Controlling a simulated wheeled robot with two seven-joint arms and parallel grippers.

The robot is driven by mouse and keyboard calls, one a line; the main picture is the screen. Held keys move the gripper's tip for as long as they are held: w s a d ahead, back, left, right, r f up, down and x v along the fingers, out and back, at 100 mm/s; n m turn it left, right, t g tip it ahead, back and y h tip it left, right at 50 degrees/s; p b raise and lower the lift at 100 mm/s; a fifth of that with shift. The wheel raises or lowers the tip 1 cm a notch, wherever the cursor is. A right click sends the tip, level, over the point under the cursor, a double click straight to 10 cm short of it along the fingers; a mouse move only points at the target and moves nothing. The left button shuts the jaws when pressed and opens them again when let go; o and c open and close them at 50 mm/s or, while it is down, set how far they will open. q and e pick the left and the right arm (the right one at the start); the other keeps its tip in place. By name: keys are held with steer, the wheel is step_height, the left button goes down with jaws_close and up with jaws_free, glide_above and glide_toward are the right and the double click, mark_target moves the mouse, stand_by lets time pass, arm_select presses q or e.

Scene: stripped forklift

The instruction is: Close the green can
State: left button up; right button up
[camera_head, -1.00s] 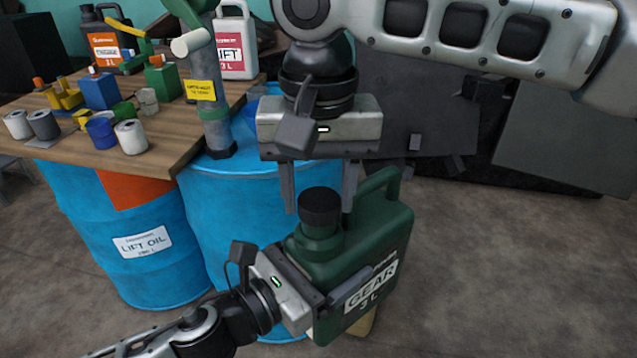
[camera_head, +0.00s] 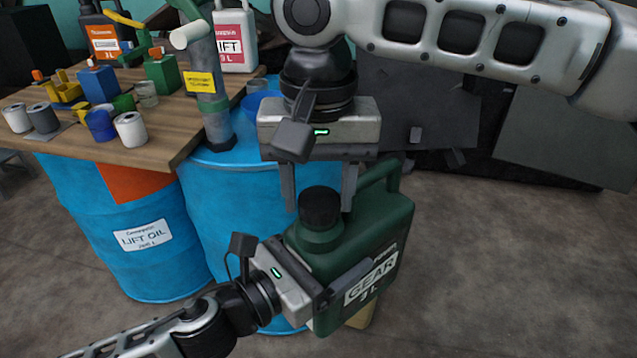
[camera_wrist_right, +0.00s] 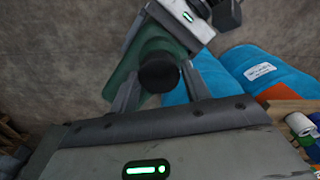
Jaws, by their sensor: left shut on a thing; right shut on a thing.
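The green can (camera_head: 350,245), labelled GEAR, stands tilted in front of the blue barrels. Its black cap (camera_head: 320,205) sits over the neck at the top; it also shows in the wrist view (camera_wrist_right: 159,75). My left gripper (camera_head: 345,285) is shut on the can's body from the lower left. My right gripper (camera_head: 320,188) points down from above with one finger on each side of the cap, shut on it. In the wrist view the cap is between the right fingers (camera_wrist_right: 156,90). The threads under the cap are hidden.
Dark panels (camera_head: 560,135) lie behind at the right. The floor at the right is clear.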

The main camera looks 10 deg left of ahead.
steer(key=m, duration=1)
steer(key=shift+a+m, duration=0.1)
steer(key=shift+m, duration=0.3)
steer(key=m, duration=0.4)
steer(key=shift+w+m, duration=0.1)
steer(key=shift+m, duration=0.2)
steer(key=m, duration=0.4)
steer(key=shift+m, duration=0.4)
steer(key=o, duration=0.9)
steer(key=shift+r, duration=0.15)
steer(key=shift+r, duration=2.1)
